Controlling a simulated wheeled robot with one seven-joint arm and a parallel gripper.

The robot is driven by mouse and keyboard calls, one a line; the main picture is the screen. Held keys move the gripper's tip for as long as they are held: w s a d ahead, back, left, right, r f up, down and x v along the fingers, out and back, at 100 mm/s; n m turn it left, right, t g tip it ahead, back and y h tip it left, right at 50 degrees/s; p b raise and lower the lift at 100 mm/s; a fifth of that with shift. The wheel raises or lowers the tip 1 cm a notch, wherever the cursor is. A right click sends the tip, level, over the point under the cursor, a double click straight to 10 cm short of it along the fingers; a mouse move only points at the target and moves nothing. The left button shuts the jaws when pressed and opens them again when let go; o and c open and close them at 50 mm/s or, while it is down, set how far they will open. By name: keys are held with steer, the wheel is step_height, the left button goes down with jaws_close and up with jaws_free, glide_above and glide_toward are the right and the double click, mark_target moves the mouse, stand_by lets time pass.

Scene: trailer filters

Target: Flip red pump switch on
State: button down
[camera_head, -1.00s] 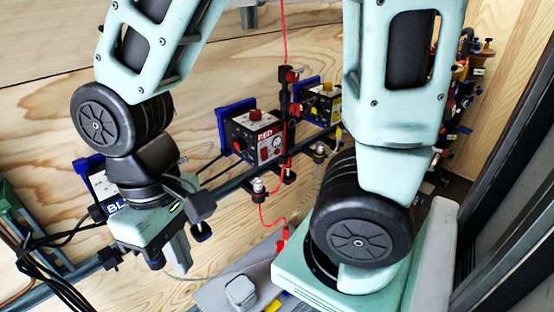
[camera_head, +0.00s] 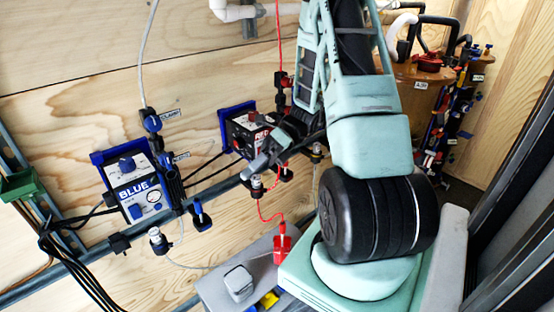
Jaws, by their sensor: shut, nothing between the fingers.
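The red pump box (camera_head: 240,132) is a dark box on a blue bracket on the wooden wall, in the middle of the head view. My arm comes down from the top right, and my gripper (camera_head: 258,164) is shut and empty at the box's lower right side. It overlaps the box in this view, and I cannot tell whether it touches. The gripper covers most of the box's front, so the pump's switch and its position are hidden.
A blue pump box (camera_head: 137,187) hangs on the wall at left. A grey rail (camera_head: 205,196) runs diagonally below both boxes. A brown tank (camera_head: 415,85) stands at right. A grey surface with a grey block (camera_head: 239,283) lies below.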

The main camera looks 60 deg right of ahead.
steer(key=s+d+f+m+t+h, duration=0.2)
steer(key=s+d+m+t, duration=0.2)
steer(key=d+m, duration=0.4)
steer(key=s+d+f+m+t+h, duration=0.2)
steer(key=s+d+m+t, duration=0.3)
steer(key=d+m+t, duration=0.2)
steer(key=d+m+p, duration=0.1)
steer(key=d+m, duration=0.1)
steer(key=d, duration=0.1)
steer(key=shift+f+t, duration=0.2)
steer(key=shift+t, duration=0.1)
steer(key=w+d+p+x, duration=0.1)
steer(key=p+x, duration=0.5)
steer(key=x, duration=0.6)
steer(key=shift+w+d+f, duration=0.3)
steer(key=shift+w+d, duration=0.25)
steer(key=shift+w, duration=0.1)
